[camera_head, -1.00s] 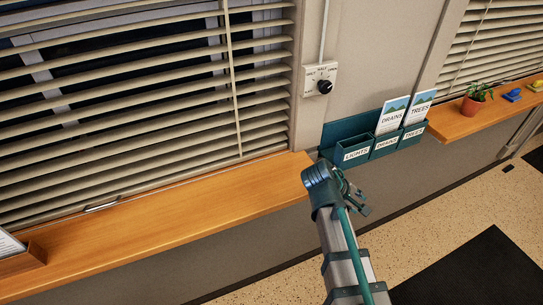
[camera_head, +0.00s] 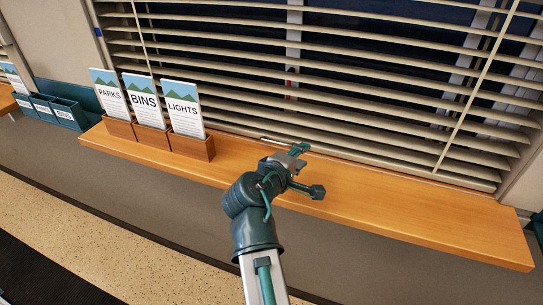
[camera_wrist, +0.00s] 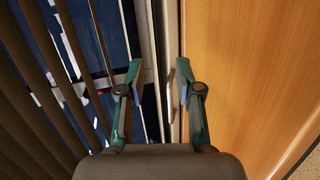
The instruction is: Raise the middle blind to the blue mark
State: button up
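A beige slatted blind (camera_head: 375,85) hangs low over the dark window, its bottom rail just above the wooden sill. A small light metal handle (camera_head: 268,140) shows at the bottom rail, left of my gripper. My gripper (camera_head: 306,170) is over the sill, in front of the bottom rail, fingers spread and empty. In the wrist view my gripper (camera_wrist: 158,78) is open, with the rail's edge and a thin light strip (camera_wrist: 171,92) running between or behind the fingers; I cannot tell if they touch. A red mark (camera_head: 291,85) shows on the window post between slats.
The wooden sill (camera_head: 420,213) is bare right of my gripper. On its left stand wooden holders with PARKS, BINS and LIGHTS leaflets (camera_head: 184,108). Blind cords (camera_head: 465,108) hang at the right.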

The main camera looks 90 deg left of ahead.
aim_at(272, 142)
jog(key=s, duration=0.3)
jog(key=s+n+g+y+b, duration=0.1)
jog(key=s, duration=0.2)
jog(key=s+f+n+g+y, duration=0.1)
jog(key=s, duration=0.2)
jog(key=shift+s+d, duration=0.35)
jog(key=shift+s, duration=0.05)
jog(key=shift+s+a+g, duration=0.1)
jog(key=shift+s+g, duration=0.15)
jog(key=shift+g, duration=0.15)
jog(key=p+x, duration=0.1)
jog(key=x, duration=0.9)
jog(key=shift+w+a, duration=0.2)
jog(key=shift+a, duration=0.05)
grip_shut()
